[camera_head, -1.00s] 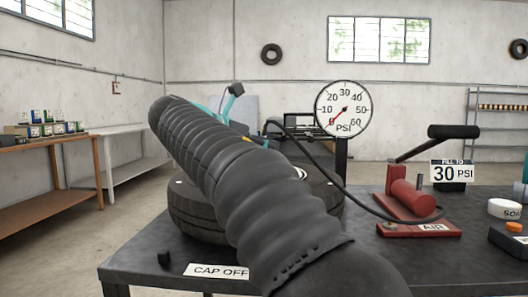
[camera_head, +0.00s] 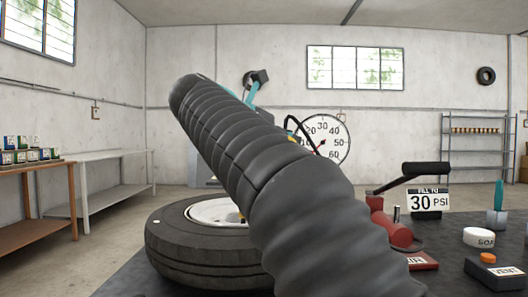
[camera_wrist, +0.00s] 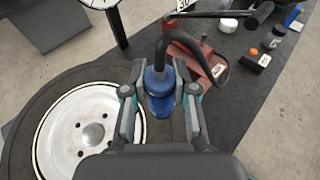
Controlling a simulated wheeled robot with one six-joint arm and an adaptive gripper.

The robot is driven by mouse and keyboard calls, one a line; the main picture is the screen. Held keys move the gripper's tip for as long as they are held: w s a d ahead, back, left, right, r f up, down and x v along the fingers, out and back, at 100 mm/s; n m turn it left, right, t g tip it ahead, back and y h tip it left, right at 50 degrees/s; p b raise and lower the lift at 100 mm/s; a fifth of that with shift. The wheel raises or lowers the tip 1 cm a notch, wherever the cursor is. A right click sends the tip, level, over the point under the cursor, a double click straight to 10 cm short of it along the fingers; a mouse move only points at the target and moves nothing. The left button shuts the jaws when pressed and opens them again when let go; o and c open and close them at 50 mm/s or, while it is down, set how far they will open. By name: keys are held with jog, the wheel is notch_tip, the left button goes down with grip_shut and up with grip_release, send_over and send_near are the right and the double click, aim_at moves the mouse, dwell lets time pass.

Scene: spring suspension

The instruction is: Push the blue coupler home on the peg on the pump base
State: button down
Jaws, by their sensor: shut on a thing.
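In the wrist view my gripper (camera_wrist: 160,92) is shut on the blue coupler (camera_wrist: 158,82), one finger on each side. A black hose rises from the coupler and loops to the right. The red pump base (camera_wrist: 204,62) lies beyond the coupler to the right, apart from it and partly behind the hose. In the head view the red pump base (camera_head: 421,261) is at the right, with a small upright peg-like post (camera_head: 397,214) near it. My arm hides the coupler there; only some teal of my gripper shows above the arm.
A tire (camera_head: 180,246) with a white rim lies left on the dark table. The round PSI gauge (camera_head: 329,145) stands behind my arm. The pump's black handle (camera_head: 426,168), a "30 PSI" sign (camera_head: 430,202), a white soap tin (camera_head: 479,237) and a black box (camera_head: 494,273) are at the right.

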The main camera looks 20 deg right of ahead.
jog(key=shift+s+d+r, duration=0.5)
jog(key=shift+d, duration=0.05)
jog(key=shift+d+r, duration=0.1)
jog(key=shift+r, duration=1.45)
